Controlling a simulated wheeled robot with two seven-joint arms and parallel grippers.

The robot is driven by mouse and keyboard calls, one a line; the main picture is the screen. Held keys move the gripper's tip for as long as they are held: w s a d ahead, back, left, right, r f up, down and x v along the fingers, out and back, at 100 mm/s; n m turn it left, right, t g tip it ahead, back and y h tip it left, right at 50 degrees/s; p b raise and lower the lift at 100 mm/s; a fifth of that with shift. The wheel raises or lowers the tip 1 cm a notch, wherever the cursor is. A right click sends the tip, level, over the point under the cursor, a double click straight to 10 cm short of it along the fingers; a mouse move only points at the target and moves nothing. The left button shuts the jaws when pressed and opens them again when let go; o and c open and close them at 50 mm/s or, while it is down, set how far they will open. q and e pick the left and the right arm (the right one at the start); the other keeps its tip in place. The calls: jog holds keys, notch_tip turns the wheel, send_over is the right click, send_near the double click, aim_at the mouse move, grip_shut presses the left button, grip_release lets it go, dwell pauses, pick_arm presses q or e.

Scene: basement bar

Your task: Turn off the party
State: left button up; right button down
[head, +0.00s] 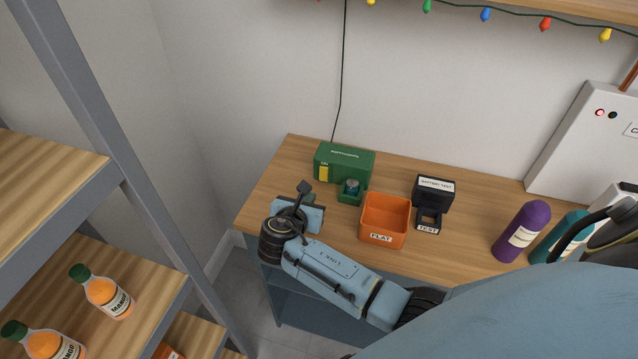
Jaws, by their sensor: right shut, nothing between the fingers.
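A green box (345,162) with a yellow patch on its front left stands at the back of the wooden worktop. A small open green holder at its front has a dark round-topped piece (352,185) in it. A thin dark cable (341,95) rises from behind the box toward a string of coloured bulbs (486,14). I cannot tell whether the bulbs are lit. My right gripper (304,196) is shut and empty, just in front and left of the green box, apart from it as far as I can see. My left gripper is out of view.
An orange bin (387,217) marked FLAT and a black battery tester (435,190) stand right of the green box. Purple (520,230) and teal (558,238) cylinders and a white wall panel (580,145) are farther right. Shelves with mango bottles (105,296) stand left.

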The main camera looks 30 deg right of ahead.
aim_at(324, 178)
jog(key=x, duration=0.6)
jog(key=r+b+x, duration=0.1)
jog(key=x, duration=0.2)
jog(key=shift+w+d, duration=0.1)
jog(key=b, duration=0.1)
jog(key=t+h+b, duration=0.1)
jog(key=b, duration=0.1)
jog(key=shift+w+d+f, duration=0.15)
jog(key=shift+d+f, duration=0.1)
jog(key=shift+f, duration=0.15)
jog(key=shift+h+b, duration=0.3)
jog(key=shift+h, duration=0.1)
jog(key=shift+d+r+t, duration=0.1)
jog(key=shift+t, duration=0.2)
jog(key=shift+w+d, duration=0.1)
jog(key=p+v, duration=0.2)
jog(key=v, duration=1.2)
jog(key=shift+w+f, duration=0.1)
jog(key=shift+f, duration=0.1)
